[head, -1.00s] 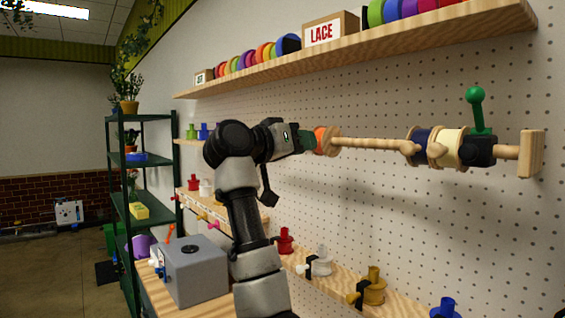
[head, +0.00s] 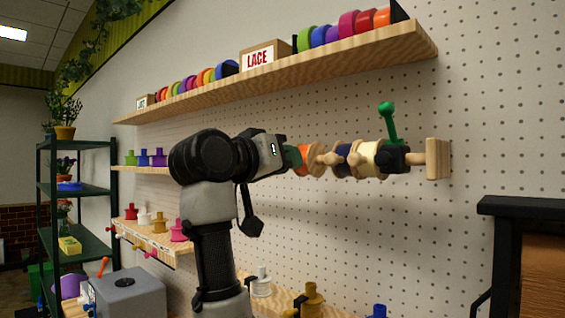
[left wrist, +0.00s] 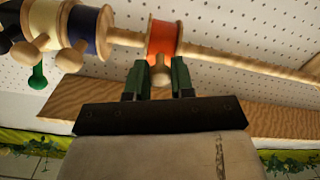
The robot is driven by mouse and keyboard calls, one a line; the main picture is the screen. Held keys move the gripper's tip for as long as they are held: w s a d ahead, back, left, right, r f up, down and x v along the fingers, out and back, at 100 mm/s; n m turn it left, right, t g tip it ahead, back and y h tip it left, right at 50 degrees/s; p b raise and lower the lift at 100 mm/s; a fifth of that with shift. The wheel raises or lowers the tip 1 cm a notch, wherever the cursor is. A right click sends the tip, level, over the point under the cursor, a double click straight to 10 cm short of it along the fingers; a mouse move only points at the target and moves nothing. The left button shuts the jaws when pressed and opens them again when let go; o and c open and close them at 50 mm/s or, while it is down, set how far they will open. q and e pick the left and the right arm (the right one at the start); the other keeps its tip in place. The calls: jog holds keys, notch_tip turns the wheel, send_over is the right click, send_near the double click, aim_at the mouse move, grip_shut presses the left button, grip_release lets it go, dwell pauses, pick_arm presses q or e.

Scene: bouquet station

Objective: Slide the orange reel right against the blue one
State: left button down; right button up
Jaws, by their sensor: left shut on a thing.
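The orange reel (head: 302,158) sits on a horizontal wooden rod on the pegboard wall. My left gripper (left wrist: 159,78) is shut on it, with its green fingers either side of the reel's wooden knob. The blue reel (head: 343,161) is on the same rod to the right of the orange one. In the left wrist view the blue reel (left wrist: 84,28) is to the left, and a short length of bare rod (left wrist: 125,38) shows between the two reels. My right gripper is not in view.
A cream reel (head: 366,158) stands beside the blue one, then a black clamp (head: 394,157) with a green lever. The rod ends at a wooden block (head: 437,158). A shelf (head: 300,72) of ribbon rolls runs above; a lower shelf holds several coloured spools.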

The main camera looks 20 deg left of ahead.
pick_arm(q)
jog(key=c, duration=1)
grip_release()
jog(key=shift+o, duration=0.2)
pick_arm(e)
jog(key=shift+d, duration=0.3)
pick_arm(q)
jog(key=b+v, duration=0.3)
jog(key=v, duration=0.8)
jog(key=shift+b, duration=0.4)
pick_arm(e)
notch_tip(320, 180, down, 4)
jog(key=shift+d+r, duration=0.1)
pick_arm(q)
jog(key=shift+w, duration=0.1)
jog(key=shift+c, duration=0.5)
